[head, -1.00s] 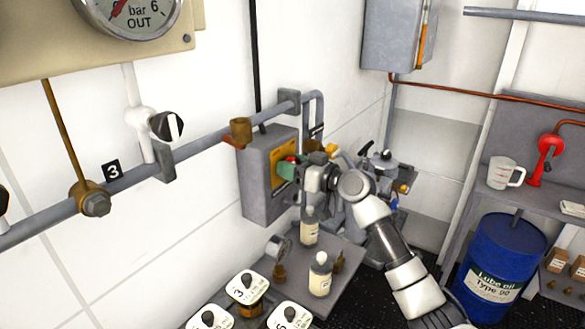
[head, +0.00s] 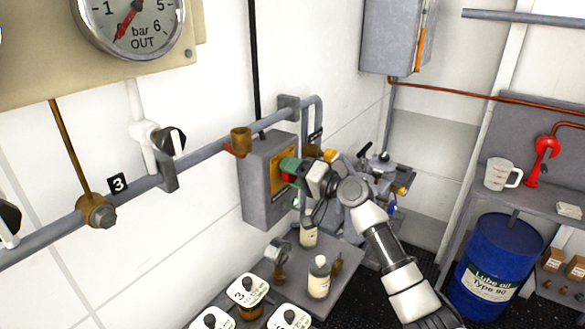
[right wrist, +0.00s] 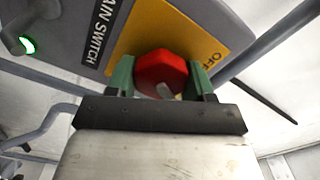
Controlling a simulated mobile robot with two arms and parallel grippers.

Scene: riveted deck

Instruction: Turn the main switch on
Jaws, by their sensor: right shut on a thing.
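The main switch is a grey wall box (head: 256,180) with a yellow plate and a red knob. In the right wrist view the red knob (right wrist: 161,72) sits on the yellow plate (right wrist: 185,30), which reads "OFF", beside the words "MAIN SWITCH". My right gripper (head: 291,168) is at the front of the box. In the right wrist view its green fingers (right wrist: 162,82) stand on either side of the red knob, shut on it. A green light (right wrist: 27,45) glows at the left of the wrist view. My left gripper is not in view.
A grey pipe (head: 215,147) runs along the wall past the box. Below stand bottles (head: 318,278) and numbered jars (head: 247,290) on a grey shelf. A blue drum (head: 497,262) stands at right. A gauge panel (head: 40,60) is at upper left.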

